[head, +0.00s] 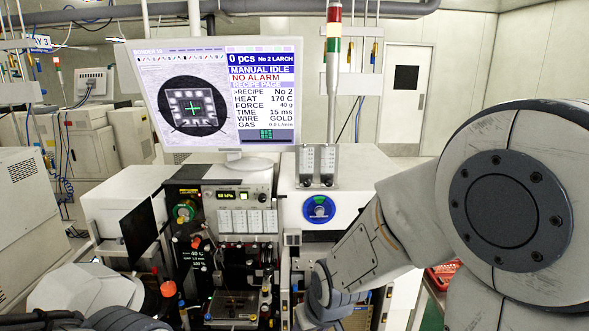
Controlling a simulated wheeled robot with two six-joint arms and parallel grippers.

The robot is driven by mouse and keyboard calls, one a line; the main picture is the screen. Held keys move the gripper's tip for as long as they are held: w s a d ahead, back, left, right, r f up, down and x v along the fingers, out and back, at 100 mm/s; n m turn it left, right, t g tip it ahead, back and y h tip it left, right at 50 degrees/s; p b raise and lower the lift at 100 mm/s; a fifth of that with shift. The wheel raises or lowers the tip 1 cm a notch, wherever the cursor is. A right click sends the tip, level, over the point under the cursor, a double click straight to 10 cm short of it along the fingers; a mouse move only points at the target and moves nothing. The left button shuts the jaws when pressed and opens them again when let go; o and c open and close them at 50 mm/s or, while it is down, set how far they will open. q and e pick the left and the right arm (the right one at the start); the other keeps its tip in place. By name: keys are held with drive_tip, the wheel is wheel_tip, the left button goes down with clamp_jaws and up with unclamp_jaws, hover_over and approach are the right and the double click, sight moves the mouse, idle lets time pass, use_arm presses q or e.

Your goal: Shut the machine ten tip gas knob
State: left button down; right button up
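The machine (237,185) in front of me has a monitor (215,95) on top, with "BONDER 10" small in its header. The screen reads MANUAL IDLE and NO ALARM; its GAS line is too small to read surely. Two clear flow meters (318,160) stand on a bracket right of the monitor, each with a dark knob (327,181) at its foot. I cannot tell which knob is the tip gas knob, nor how far either is turned. My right arm crosses in front at the right and my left arm shows at the lower left; neither gripper's fingers show.
A blue round dial or spool (319,209) is on the white housing below the flow meters. A signal tower (333,45) rises behind them. A red basket (443,275) is partly hidden behind my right arm. Other machines (90,135) stand at the left.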

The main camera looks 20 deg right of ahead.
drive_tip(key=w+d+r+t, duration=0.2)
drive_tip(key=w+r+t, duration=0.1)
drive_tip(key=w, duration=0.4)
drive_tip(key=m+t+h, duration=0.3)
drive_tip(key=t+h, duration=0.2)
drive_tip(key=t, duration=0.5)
approach(307, 184)
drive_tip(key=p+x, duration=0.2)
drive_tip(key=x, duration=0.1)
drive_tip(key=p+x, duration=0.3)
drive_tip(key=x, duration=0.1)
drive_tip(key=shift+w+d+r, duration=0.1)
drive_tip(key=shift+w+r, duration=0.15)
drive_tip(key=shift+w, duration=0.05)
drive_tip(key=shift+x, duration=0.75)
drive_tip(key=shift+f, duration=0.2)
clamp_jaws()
